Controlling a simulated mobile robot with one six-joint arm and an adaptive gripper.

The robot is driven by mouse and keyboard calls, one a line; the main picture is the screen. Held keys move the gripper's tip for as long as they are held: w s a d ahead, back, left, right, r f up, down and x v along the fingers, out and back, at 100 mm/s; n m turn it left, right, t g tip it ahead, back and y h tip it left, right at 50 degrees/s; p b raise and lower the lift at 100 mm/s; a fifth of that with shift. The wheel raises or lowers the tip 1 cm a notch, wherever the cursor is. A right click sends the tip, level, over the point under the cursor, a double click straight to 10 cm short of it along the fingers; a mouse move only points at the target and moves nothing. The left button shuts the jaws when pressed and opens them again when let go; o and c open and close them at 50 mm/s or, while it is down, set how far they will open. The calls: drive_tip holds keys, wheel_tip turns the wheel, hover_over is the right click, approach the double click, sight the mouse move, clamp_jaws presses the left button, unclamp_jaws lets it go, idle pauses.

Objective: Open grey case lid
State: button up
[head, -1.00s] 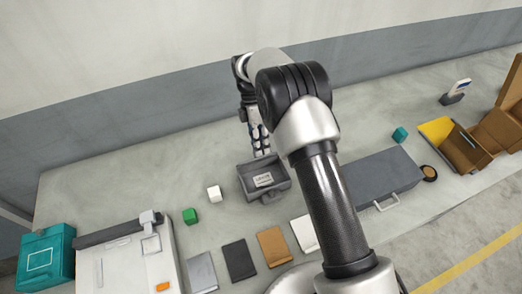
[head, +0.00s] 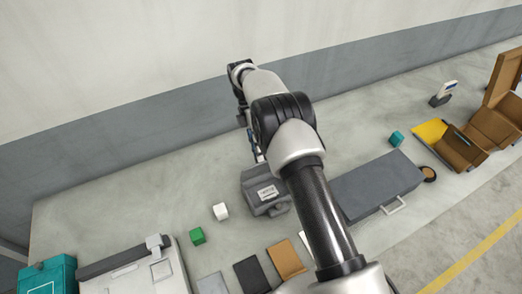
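A small grey case (head: 265,203) with a white label stands near the middle of the table. Its upper part looks like a raised block at the back, with the label on the side facing me. I cannot tell how far its lid is open. My gripper (head: 255,148) is just behind and above the case, mostly hidden by my arm. Only a thin part of it shows, so its opening and any contact with the lid cannot be seen.
A long flat grey box (head: 375,183) with a handle lies to the right. Dark (head: 250,275) and brown (head: 286,260) flat pieces lie in front.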

drive_tip(key=o, duration=0.4)
drive_tip(key=shift+w+a+f, duration=0.1)
drive_tip(key=shift+f, duration=0.45)
drive_tip(key=shift+w+a+f, duration=0.1)
drive_tip(key=shift+f, duration=0.45)
drive_tip(key=shift+c, duration=0.3)
drive_tip(key=shift+r, duration=0.1)
wheel_tip(320, 180, up, 11)
drive_tip(key=shift+d, duration=0.15)
drive_tip(key=shift+f, duration=0.2)
